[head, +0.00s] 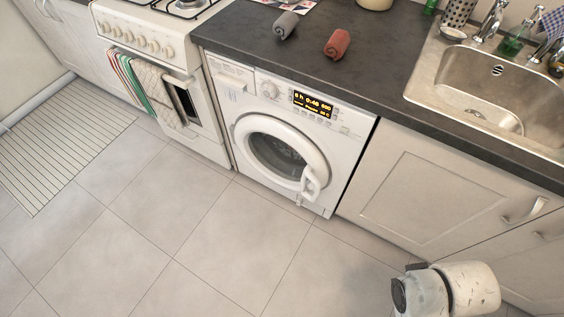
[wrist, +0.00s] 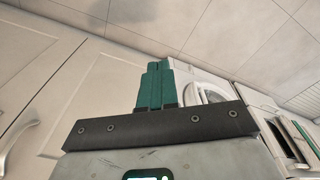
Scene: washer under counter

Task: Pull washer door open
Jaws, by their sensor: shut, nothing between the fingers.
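The white washer (head: 345,152) stands under the dark counter in the head view, with a lit display on its front. Its round door (head: 241,130) looks closed against the front. The door's white handle (head: 309,183) is at the lower right of the door. In the wrist view, which is turned over, part of the washer (wrist: 187,68) shows beyond the fingers, with its round door (wrist: 218,90) partly hidden. My gripper (wrist: 155,68) has green fingers, shut together and empty, apart from the door. The fingers are not clear in the head view.
A white stove (head: 180,45) with hanging towels is left of the washer. A cabinet with a handle (head: 420,185) and the sink (head: 500,75) are at the right. Two rolled cloths (head: 337,43) lie on the counter. The tiled floor (head: 190,240) in front is clear.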

